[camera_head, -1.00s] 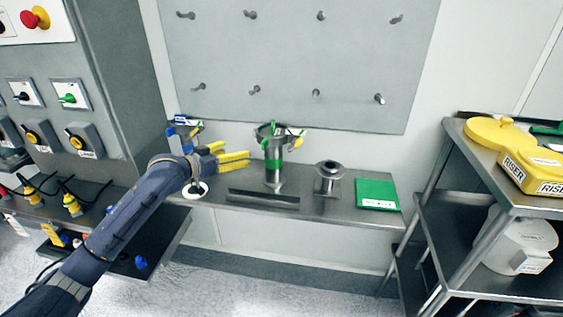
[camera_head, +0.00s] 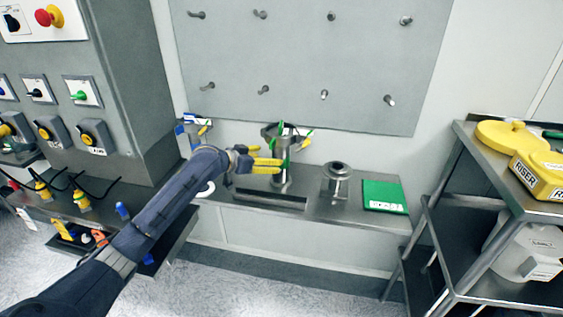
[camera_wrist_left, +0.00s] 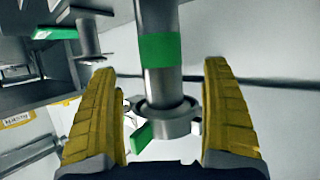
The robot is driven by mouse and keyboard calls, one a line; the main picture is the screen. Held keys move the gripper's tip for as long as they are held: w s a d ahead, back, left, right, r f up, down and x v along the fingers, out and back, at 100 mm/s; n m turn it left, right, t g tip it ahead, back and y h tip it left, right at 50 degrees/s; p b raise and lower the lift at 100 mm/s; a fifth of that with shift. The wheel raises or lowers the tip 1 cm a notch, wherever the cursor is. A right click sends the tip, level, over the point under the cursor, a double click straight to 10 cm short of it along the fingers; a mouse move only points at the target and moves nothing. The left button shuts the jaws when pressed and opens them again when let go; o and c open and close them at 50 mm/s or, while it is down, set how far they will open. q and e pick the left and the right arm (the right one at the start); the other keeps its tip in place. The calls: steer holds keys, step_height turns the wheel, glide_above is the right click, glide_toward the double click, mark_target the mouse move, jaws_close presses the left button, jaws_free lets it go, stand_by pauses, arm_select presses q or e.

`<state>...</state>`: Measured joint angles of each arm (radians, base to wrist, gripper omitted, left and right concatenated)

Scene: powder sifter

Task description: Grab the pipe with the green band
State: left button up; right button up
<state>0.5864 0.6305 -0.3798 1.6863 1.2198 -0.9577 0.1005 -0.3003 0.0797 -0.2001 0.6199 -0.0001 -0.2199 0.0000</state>
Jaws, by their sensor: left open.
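The metal pipe with the green band (camera_head: 288,147) stands upright on the bench against the back wall. In the left wrist view the pipe (camera_wrist_left: 163,88) shows its green band (camera_wrist_left: 160,49) and a clamp ring with a green handle. My left gripper (camera_head: 280,165) has yellow fingers and is open at the pipe in the head view. In the left wrist view the open fingers (camera_wrist_left: 162,110) lie on either side of the pipe, with gaps showing on both sides. My right gripper is not in view.
On the bench (camera_head: 235,199), a flanged metal piece (camera_head: 337,182) and a green board (camera_head: 384,196) stand to the right of the pipe. A shelf cart (camera_head: 480,180) with yellow parts stands at the right. A pegboard (camera_head: 310,60) hangs behind.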

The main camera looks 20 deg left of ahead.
mark_target(281, 156)
arm_select(q)
steer(key=shift+x, duration=3.95)
steer(key=shift+a, duration=0.1)
steer(key=c, duration=1.5)
steer(key=shift+r, duration=0.15)
steer(key=shift+c, duration=0.8)
